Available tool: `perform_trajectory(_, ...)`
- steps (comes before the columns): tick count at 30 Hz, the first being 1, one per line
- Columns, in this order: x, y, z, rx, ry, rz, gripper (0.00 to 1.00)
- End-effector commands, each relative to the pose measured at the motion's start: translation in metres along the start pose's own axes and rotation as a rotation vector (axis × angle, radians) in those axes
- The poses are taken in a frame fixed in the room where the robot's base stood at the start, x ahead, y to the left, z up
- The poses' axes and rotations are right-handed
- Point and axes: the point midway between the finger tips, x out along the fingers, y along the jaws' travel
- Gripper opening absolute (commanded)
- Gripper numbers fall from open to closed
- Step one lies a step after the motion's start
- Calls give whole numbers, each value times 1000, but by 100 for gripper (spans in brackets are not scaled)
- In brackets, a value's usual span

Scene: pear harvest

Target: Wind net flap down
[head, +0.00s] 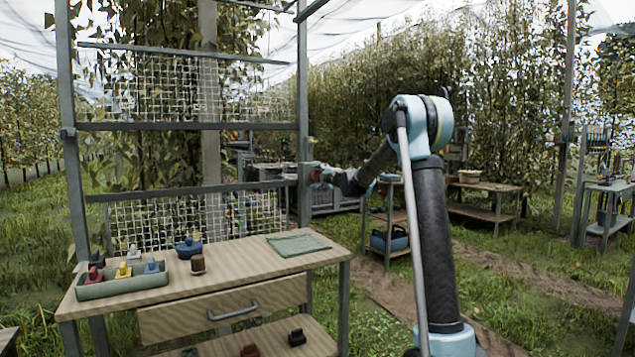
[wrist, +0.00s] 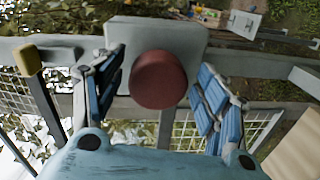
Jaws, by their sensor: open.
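The net frame (head: 180,126) stands behind the bench, with wire mesh in an upper panel (head: 190,90) and a lower panel (head: 195,215); I cannot tell which is the flap. A grey winder box (head: 307,172) sits on its right post. In the wrist view, a round red knob (wrist: 158,80) stands before the grey box plate (wrist: 185,35). My gripper (wrist: 163,68) is open, its blue fingers on either side of the knob with visible gaps. In the head view my gripper (head: 330,178) is at the box, small and partly hidden. A dark bar with a yellow end (wrist: 28,60) is left of my gripper.
A wooden bench (head: 240,262) with a green tray (head: 125,287), a blue pot (head: 188,248), a brown cup (head: 198,265) and a green cloth (head: 298,244) stands below the frame. Side tables (head: 490,187) stand behind on the right. Grass and a dirt path are open at right.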

Motion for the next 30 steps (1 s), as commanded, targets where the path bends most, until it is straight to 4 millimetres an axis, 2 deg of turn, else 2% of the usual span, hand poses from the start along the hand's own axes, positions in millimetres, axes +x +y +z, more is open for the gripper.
perform_trajectory(18,-93,-2,0,0,0,-1,67)
perform_trajectory(24,-111,-2,0,0,1,-1,67)
perform_trajectory(30,-116,-2,0,0,1,-1,67)
